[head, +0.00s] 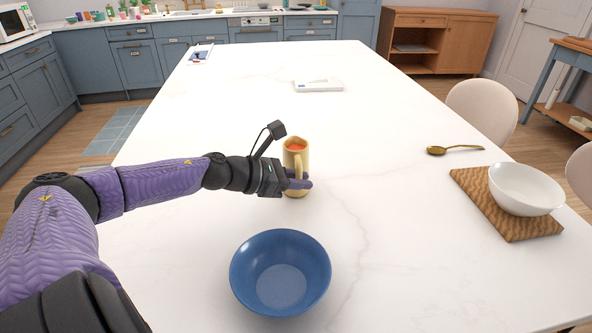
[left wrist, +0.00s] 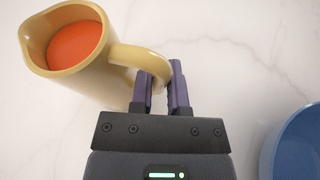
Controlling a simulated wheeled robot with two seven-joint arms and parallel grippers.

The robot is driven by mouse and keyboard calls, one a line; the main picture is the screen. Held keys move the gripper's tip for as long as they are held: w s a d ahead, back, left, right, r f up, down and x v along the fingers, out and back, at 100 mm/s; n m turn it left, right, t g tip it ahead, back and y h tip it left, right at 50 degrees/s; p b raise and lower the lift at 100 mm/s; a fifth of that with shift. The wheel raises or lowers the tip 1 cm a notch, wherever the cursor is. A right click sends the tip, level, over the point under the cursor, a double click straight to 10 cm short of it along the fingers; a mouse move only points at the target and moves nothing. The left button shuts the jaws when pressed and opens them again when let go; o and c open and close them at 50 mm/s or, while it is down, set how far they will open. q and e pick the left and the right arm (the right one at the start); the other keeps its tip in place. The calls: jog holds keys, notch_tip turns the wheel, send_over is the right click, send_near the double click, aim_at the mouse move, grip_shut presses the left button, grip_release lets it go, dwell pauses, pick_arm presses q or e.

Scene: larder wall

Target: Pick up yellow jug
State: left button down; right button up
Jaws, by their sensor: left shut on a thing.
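The yellow jug (head: 291,158) stands near the middle of the white table in the head view, with orange-red contents inside. In the left wrist view the jug (left wrist: 98,75) fills the upper left, its handle reaching toward my gripper. My left gripper (head: 299,184) comes in from the left, low on the jug's handle side. In the left wrist view my left gripper (left wrist: 162,85) has its purple fingers shut on the handle, one on each side. Whether the jug's base touches the table is hard to tell. My right gripper is not in view.
A blue bowl (head: 280,301) stands in front of the jug, close to my left arm. A white flat object (head: 318,86) lies further back. The table (head: 228,110) between is clear.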

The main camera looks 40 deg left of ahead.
aim_at(299, 162)
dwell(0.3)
pick_arm(q)
jog(key=shift+r+p, duration=0.5)
jog(key=shift+r, duration=0.45)
notch_tip(299, 162, up, 5)
jog(key=shift+f+p, duration=0.1)
jog(key=shift+p, duration=1.1)
jog(key=shift+r+p, duration=0.9)
jog(key=shift+r, duration=0.7)
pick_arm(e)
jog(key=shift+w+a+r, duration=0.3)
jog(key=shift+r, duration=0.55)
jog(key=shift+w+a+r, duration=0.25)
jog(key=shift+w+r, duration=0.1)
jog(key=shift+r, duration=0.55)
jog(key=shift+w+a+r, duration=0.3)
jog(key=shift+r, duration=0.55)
